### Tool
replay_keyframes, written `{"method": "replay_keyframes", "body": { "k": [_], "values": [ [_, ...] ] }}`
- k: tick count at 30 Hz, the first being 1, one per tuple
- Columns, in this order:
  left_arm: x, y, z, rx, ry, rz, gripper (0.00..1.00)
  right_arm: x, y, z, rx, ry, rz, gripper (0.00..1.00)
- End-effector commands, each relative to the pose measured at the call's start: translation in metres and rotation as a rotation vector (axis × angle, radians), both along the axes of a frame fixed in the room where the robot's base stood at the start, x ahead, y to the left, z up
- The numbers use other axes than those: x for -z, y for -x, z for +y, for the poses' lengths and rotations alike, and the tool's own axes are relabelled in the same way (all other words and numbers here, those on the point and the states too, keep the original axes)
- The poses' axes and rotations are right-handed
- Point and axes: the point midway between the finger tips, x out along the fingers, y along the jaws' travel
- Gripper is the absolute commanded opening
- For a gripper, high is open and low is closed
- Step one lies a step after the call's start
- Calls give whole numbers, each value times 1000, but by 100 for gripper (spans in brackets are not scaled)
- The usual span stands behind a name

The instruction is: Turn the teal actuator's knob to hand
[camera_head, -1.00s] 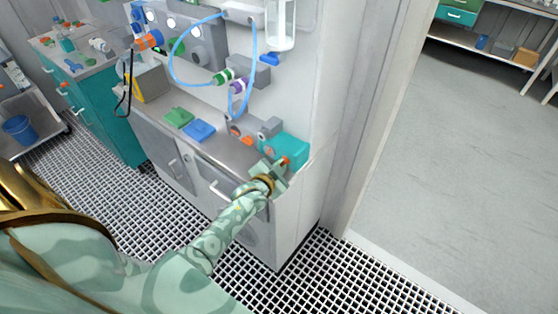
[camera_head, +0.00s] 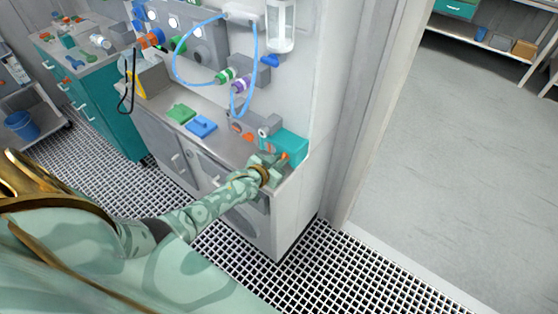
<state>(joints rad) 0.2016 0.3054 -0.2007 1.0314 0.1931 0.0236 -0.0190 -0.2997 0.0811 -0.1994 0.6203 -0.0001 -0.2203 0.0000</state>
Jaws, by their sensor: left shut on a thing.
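The teal actuator (camera_head: 287,144) sits at the right end of the grey bench top, near the wall's edge. Its small orange knob (camera_head: 285,156) shows on the near face, partly covered by my gripper. My left gripper (camera_head: 280,164) is at this face, its jaws around the knob and shut on it. The knob's exact turn is too small to tell. My right gripper is not in view.
A grey fitting with orange parts (camera_head: 243,126) stands just left of the actuator. A looped blue hose (camera_head: 176,66) hangs above. Open floor (camera_head: 440,170) lies to the right.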

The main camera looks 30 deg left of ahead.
Motion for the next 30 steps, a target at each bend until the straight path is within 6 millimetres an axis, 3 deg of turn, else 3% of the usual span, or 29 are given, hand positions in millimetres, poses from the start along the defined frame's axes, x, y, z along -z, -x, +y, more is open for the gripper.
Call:
{"method": "replay_keyframes", "body": {
  "k": [5,6,8,9,19,23,30],
  "values": [
    [-1,-1,0,-2,3,-2,0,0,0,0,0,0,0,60],
    [-1,-1,0,-2,3,-2,14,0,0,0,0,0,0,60],
    [-1,-1,0,-2,3,-2,30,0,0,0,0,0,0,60],
    [-1,-1,0,-2,3,-2,33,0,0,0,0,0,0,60],
    [-3,5,0,0,1,0,33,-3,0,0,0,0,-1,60],
    [-13,23,0,-1,2,-1,33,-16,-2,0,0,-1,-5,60],
    [-38,84,1,-1,1,1,33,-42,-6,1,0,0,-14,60]
  ]
}}
